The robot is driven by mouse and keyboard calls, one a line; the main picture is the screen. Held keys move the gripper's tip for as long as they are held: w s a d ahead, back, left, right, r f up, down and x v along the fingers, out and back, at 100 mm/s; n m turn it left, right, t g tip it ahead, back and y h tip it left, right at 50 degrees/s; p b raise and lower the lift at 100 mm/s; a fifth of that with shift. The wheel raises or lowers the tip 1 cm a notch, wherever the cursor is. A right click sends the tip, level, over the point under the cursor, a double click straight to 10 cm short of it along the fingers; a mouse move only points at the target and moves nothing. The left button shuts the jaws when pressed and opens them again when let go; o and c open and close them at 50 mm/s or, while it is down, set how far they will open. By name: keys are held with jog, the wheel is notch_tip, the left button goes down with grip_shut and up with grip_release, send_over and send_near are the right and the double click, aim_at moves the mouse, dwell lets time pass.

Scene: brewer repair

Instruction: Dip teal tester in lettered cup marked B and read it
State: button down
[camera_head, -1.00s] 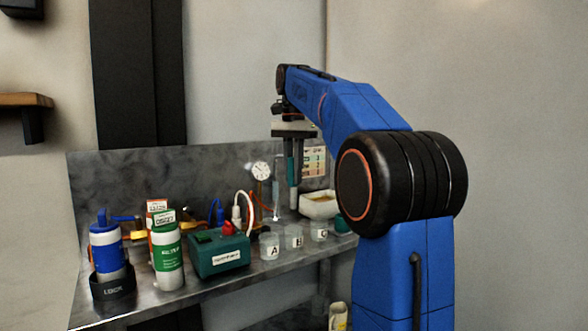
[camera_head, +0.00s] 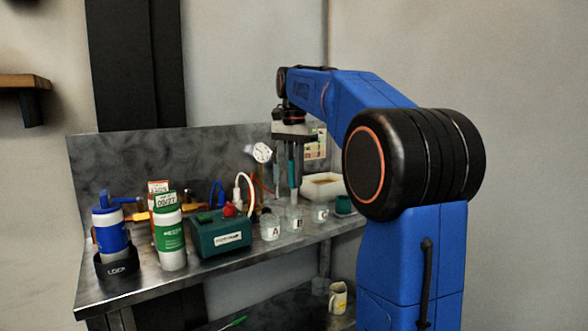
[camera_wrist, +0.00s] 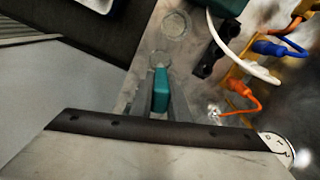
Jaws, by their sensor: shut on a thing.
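My gripper (camera_head: 291,150) is shut on the teal tester (camera_head: 291,172) and holds it upright, pointing down. The tester's teal top shows between the fingers in the wrist view (camera_wrist: 160,90). Its grey lower end is over or inside the clear cup marked B (camera_head: 296,222); I cannot tell how deep. Cup A (camera_head: 272,230) stands to the left of B and cup C (camera_head: 320,214) to the right.
A teal box (camera_head: 222,236) with a red knob stands left of the cups. A green-labelled bottle (camera_head: 170,240) and a blue-topped bottle (camera_head: 110,235) are further left. A white tray (camera_head: 325,190) and a dial gauge (camera_head: 262,153) are behind the cups.

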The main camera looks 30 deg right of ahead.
aim_at(294, 188)
jog(key=shift+f, duration=2.4)
jog(key=shift+r, duration=0.15)
jog(key=shift+r, duration=4.1)
jog(key=shift+s+t, duration=0.15)
jog(key=shift+t, duration=0.95)
jog(key=t, duration=0.3)
jog(key=shift+t, duration=0.6)
